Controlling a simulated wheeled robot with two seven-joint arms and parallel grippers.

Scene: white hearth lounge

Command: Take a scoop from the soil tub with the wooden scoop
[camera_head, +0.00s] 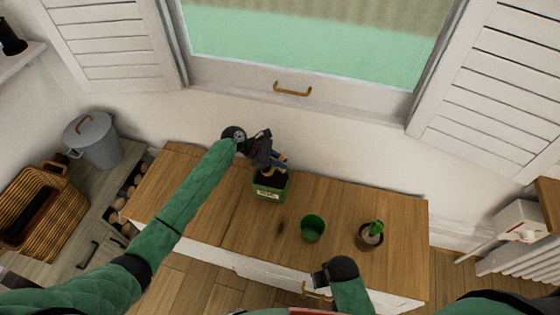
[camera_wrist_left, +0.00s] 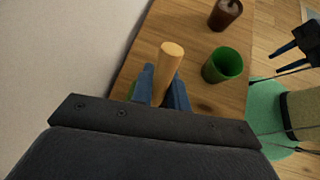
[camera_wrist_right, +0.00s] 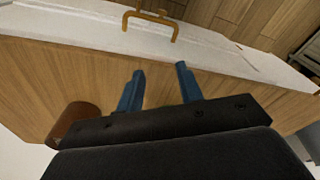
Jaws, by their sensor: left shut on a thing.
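The soil tub (camera_head: 270,192) is a green square tub with a label and dark soil inside, standing near the back of the wooden cabinet top. My left gripper (camera_head: 279,160) is directly over the tub. It is shut on the wooden scoop, whose pale rounded handle end (camera_wrist_left: 169,62) sticks up between the blue fingers in the left wrist view. The scoop's bowl is hidden, so I cannot tell whether it is in the soil. My right gripper (camera_wrist_right: 160,88) is open and empty, near the cabinet's front edge.
An empty-looking green pot (camera_head: 313,229) stands right of the tub, and a small cactus in a brown pot (camera_head: 370,236) stands farther right. The cabinet top (camera_head: 225,215) is clear to the left. The wall and window (camera_head: 310,40) are behind.

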